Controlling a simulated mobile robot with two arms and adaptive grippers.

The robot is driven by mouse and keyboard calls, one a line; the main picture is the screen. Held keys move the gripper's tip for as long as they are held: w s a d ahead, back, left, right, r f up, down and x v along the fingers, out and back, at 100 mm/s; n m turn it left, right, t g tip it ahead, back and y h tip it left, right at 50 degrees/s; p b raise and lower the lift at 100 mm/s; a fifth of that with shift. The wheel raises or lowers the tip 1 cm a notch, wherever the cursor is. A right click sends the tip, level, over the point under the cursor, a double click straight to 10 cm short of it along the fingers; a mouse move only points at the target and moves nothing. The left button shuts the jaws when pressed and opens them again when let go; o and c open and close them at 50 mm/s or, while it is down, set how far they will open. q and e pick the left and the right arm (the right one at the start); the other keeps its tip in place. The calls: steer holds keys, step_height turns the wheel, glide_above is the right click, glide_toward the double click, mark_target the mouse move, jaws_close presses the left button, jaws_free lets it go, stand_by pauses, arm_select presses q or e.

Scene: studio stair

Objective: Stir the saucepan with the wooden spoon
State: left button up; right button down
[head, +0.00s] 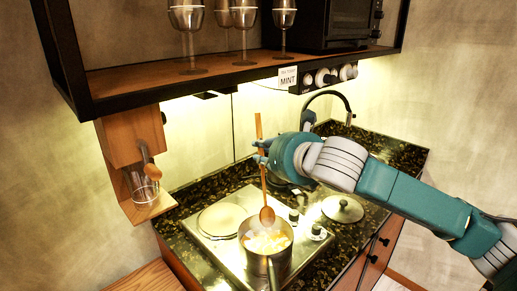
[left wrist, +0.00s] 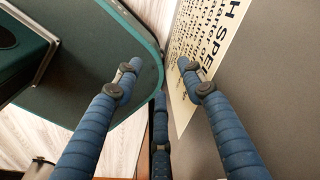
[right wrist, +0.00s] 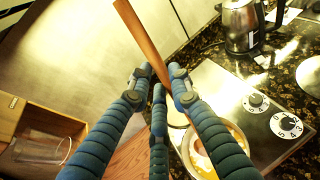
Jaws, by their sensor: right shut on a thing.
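My right gripper (head: 262,153) is shut on the handle of the wooden spoon (head: 259,127), which is held nearly upright. The spoon's bowl end points down over the far side of the saucepan (head: 279,268); I cannot tell whether it touches the pale and orange food inside. In the right wrist view, the spoon handle (right wrist: 143,39) passes between the fingers (right wrist: 159,82), and the saucepan (right wrist: 238,132) is partly hidden behind the right finger. My left gripper (left wrist: 157,72) is open and empty in the left wrist view, away from the stove, and is not in the head view.
The saucepan stands on a steel hob (head: 205,239) with knobs at its right. A lid (head: 342,208) lies on the dark counter, and a kettle (right wrist: 240,25) stands behind. A shelf (head: 150,80) with stemmed glasses overhangs.

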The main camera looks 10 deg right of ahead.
mark_target(263, 173)
step_height(263, 173, down, 2)
steer(key=shift+f+b, duration=0.1)
steer(key=shift+b, duration=0.95)
step_height(263, 173, down, 3)
steer(key=b, duration=0.3)
steer(key=shift+f+b, duration=0.3)
steer(key=shift+b, duration=0.3)
steer(key=shift+f, duration=0.3)
arm_select(q)
step_height(263, 173, down, 8)
steer(key=s+b, duration=0.1)
steer(key=shift+f+b, duration=0.25)
steer(key=shift+b, duration=0.15)
arm_select(e)
step_height(263, 173, down, 6)
steer(key=shift+f, duration=0.2)
